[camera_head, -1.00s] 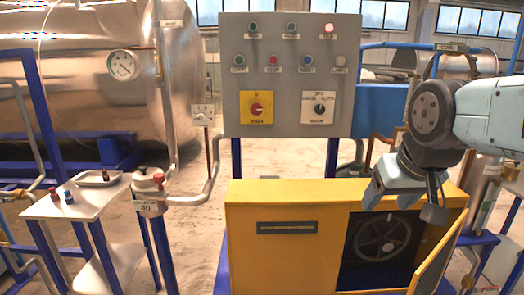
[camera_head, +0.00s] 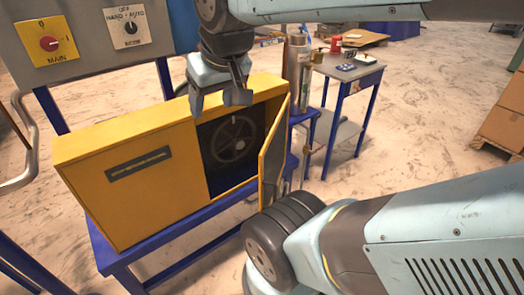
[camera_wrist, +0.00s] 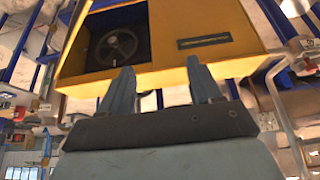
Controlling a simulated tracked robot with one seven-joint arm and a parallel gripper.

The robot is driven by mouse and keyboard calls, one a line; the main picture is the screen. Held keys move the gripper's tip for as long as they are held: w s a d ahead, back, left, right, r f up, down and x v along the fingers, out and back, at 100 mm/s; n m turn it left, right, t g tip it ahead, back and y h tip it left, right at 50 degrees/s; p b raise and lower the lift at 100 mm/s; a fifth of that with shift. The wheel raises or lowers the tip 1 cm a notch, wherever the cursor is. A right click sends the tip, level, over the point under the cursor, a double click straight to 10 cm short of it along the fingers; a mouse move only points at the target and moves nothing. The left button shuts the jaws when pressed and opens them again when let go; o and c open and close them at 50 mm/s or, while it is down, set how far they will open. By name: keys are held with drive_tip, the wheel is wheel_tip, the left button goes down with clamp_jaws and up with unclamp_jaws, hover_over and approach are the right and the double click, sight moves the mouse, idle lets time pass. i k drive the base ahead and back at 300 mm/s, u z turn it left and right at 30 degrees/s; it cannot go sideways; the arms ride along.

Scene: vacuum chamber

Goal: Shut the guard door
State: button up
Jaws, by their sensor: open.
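The yellow cabinet (camera_head: 130,172) stands on a blue frame; it also shows in the wrist view (camera_wrist: 205,22). Its guard door (camera_head: 274,150) is a yellow-edged panel standing open, swung outward at the right side of the dark opening. A spoked wheel (camera_head: 232,138) shows inside, also in the wrist view (camera_wrist: 115,46). My gripper (camera_head: 222,102) points down at the top of the opening, left of the door and apart from it. In the wrist view my gripper (camera_wrist: 162,88) has its two fingers spread with nothing between them. The door is not clearly seen there.
A grey control panel (camera_head: 90,85) with knobs rises behind the cabinet at left. A small table (camera_head: 345,72) with small items and a metal cylinder (camera_head: 298,60) stand beyond the door. Cardboard boxes (camera_head: 500,115) are at far right. Floor between is clear.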

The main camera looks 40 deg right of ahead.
sight(280, 122)
drive_tip(key=z, duration=0.55)
drive_tip(key=k, duration=1.3)
drive_tip(key=z, duration=0.55)
drive_tip(key=i, duration=0.75)
drive_tip(key=z, duration=0.05)
